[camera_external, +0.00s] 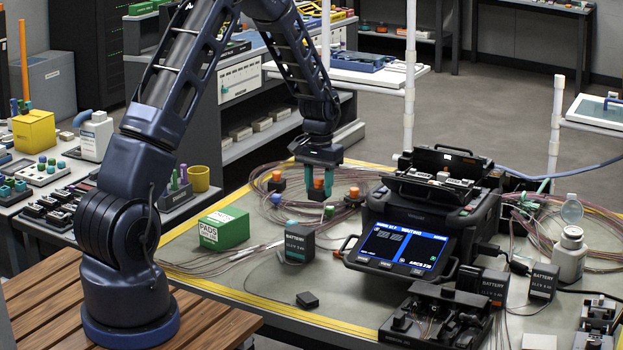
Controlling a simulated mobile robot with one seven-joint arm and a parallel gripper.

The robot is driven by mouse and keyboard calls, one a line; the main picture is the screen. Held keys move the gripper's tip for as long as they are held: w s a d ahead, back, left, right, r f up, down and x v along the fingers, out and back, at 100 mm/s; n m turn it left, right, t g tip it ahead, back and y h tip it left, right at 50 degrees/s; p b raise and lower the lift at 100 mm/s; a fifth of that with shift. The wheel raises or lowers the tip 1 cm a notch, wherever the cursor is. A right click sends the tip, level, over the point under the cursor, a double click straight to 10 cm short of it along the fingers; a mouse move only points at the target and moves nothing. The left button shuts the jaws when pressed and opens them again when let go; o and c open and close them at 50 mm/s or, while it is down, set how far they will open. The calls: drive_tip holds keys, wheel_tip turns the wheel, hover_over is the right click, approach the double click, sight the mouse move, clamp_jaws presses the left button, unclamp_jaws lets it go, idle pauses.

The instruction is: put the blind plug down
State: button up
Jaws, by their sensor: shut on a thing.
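My gripper (318,184) points down over the far-left part of the work table, with its two teal fingers close together. Coiled fibre cables (255,212) lie around and beneath the gripper.
The fusion splicer (430,215) with its lit screen stands right of the gripper. A white bottle (570,254) is at the right. Bare table (345,295) shows at the front.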

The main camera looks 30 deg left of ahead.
drive_tip(key=s+d+r, duration=0.5)
drive_tip(key=d+r, duration=0.5)
drive_tip(key=r, duration=0.2)
wheel_tip(320, 180, down, 20)
drive_tip(key=shift+a, duration=0.1)
drive_tip(key=o, duration=1)
drive_tip(key=shift+f, duration=0.1)
